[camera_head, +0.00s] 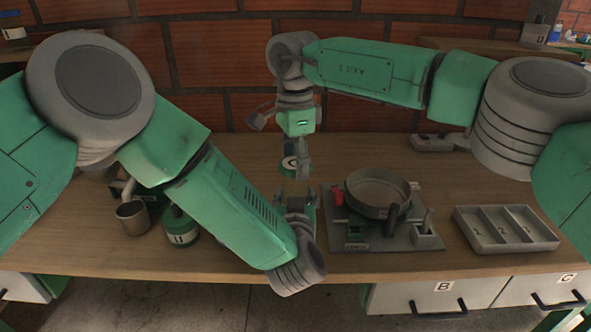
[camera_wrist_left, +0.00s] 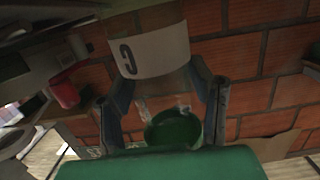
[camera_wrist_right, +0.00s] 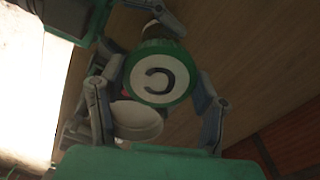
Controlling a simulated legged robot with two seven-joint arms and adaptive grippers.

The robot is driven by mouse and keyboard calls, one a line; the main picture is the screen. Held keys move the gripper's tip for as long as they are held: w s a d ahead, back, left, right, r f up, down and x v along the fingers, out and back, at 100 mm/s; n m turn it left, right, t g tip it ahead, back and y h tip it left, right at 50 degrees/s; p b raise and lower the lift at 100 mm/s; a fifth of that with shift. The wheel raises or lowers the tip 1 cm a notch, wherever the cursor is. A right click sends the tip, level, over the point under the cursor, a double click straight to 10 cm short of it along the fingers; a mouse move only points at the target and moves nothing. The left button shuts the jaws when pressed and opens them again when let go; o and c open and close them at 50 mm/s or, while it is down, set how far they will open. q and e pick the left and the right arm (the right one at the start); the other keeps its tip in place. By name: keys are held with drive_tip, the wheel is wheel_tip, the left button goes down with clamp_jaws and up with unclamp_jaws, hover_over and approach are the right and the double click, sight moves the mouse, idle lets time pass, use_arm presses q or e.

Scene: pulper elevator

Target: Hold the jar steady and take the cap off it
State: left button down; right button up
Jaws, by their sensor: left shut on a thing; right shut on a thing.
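The cap (camera_wrist_right: 160,75) is round and green with a white C-marked disc on top. In the right wrist view it sits between the fingers of my right gripper (camera_wrist_right: 158,95), which is shut on it. In the head view the cap (camera_head: 290,163) is above my left gripper (camera_head: 299,197), under my right gripper (camera_head: 300,153). The jar (camera_wrist_left: 150,45), brownish with a white C label, is between my left gripper's fingers (camera_wrist_left: 168,82), and they are shut on it. I cannot tell whether cap and jar touch.
A pan (camera_head: 378,190) stands on a burner plate right of the grippers. A grey divided tray (camera_head: 505,243) lies further right. A metal cup (camera_head: 133,217) and a green-labelled container (camera_head: 180,226) stand left of my left forearm. A brick wall (camera_head: 218,55) is behind the table.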

use_arm(q)
drive_tip(key=shift+f, duration=0.1)
use_arm(e)
drive_tip(key=shift+r, duration=0.95)
use_arm(q)
drive_tip(key=c, duration=0.6)
unclamp_jaws()
drive_tip(key=shift+c, duration=0.2)
